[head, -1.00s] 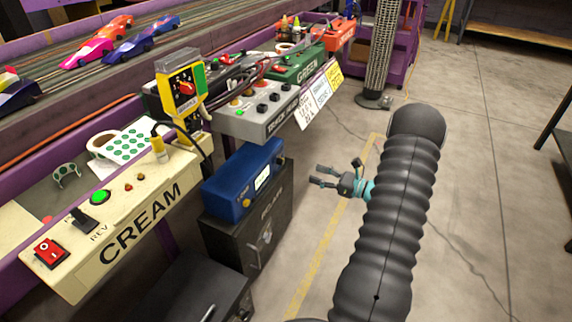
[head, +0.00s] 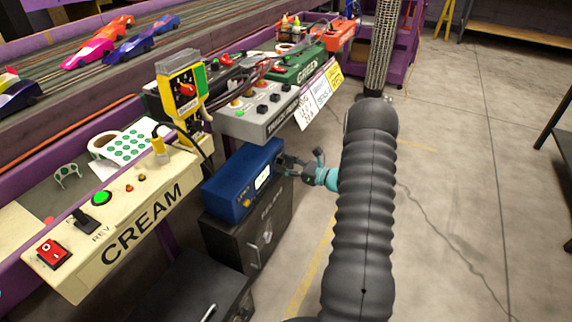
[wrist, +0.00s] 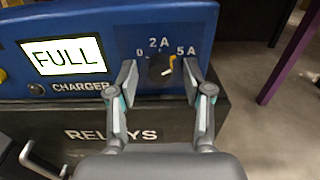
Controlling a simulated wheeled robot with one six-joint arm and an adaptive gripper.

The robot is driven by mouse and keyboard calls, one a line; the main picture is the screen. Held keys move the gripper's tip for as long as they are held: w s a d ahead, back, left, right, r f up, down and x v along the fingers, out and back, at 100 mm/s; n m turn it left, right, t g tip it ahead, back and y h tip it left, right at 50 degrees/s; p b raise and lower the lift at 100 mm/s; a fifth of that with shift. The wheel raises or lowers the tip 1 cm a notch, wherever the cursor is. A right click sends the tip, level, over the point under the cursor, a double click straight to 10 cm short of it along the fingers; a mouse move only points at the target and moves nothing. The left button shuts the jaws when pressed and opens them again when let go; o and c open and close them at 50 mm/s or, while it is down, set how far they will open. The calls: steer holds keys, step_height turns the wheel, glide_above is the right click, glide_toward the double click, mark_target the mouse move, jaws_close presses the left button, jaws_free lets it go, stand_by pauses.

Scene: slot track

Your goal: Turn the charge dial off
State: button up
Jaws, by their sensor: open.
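The blue charger (head: 226,190) stands on a dark box, and its front also shows in the wrist view (wrist: 70,18). Its lit screen (wrist: 64,56) reads FULL. The black charge dial (wrist: 158,70) is at the right of the panel, with marks 0, 2A and 5A around it. Its yellow pointer (wrist: 172,62) points up and right, toward 5A. My gripper (wrist: 160,82) is open, one finger on each side of the dial. I cannot tell whether the fingers touch it. In the head view my gripper (head: 282,165) is at the charger's front, and the dial is hidden there.
The dark box marked RELAYS (wrist: 75,125) is under the charger. The cream control panel (head: 120,235) is to the left, and the grey control box (head: 262,122) is above and behind. A purple leg (wrist: 290,55) stands to the right. The floor at right is open.

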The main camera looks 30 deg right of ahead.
jaws_close()
